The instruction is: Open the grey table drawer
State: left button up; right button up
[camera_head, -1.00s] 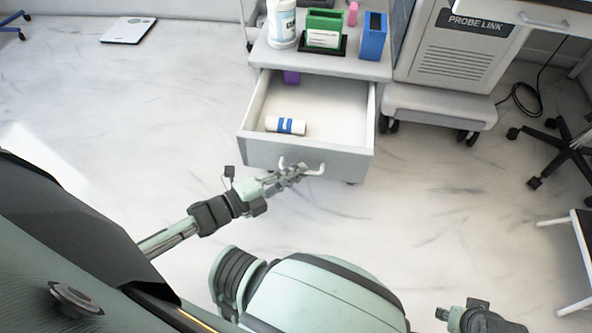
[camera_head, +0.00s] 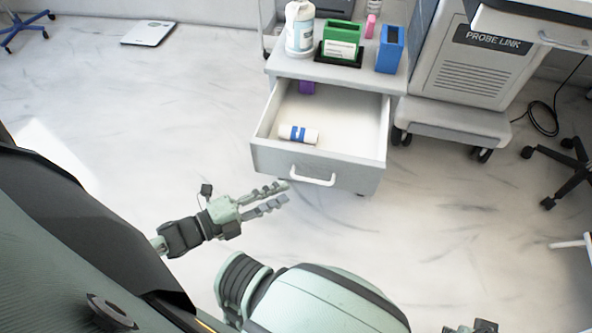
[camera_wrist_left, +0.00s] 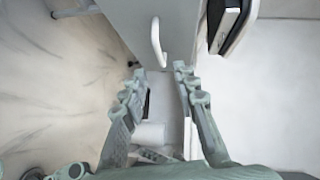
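The grey table drawer (camera_head: 270,160) is pulled well out of the grey table (camera_head: 335,73) in the head view. Its white handle (camera_head: 313,180) is on the front face, and it also shows in the left wrist view (camera_wrist_left: 157,43). My left gripper (camera_head: 286,192) is open and empty, just in front of and below the drawer front, apart from the handle. In the wrist view its two fingers (camera_wrist_left: 158,72) are spread, with the handle beyond the tips. At the bottom right edge, part of my right gripper (camera_head: 476,327) shows; its fingers are cut off.
A white and blue roll-shaped item (camera_head: 298,134) and a purple item (camera_head: 307,88) lie in the drawer. A white bottle (camera_head: 300,30), green box (camera_head: 342,40) and blue box (camera_head: 390,48) stand on the table. The probe machine (camera_head: 470,60) stands to the right. Floor in front is clear.

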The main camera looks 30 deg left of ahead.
pick_arm(q)
jog(key=v, duration=0.3)
jog(key=shift+s+a+r, duration=0.1)
jog(key=shift+s+a, duration=0.05)
jog(key=shift+s, duration=0.15)
dwell(0.3)
jog(key=w+a+f+n+g+y, duration=0.3)
jog(key=w+a+f+n+y, duration=0.2)
jog(key=f+n+y, duration=0.45)
jog(key=s+d+f+n+g, duration=0.2)
jog(key=s+n+g, duration=0.5)
jog(key=n, duration=0.4)
jog(key=shift+s+d+f+g, duration=0.15)
jog(key=shift+s+d+g, duration=0.05)
jog(key=shift+d+g, duration=0.35)
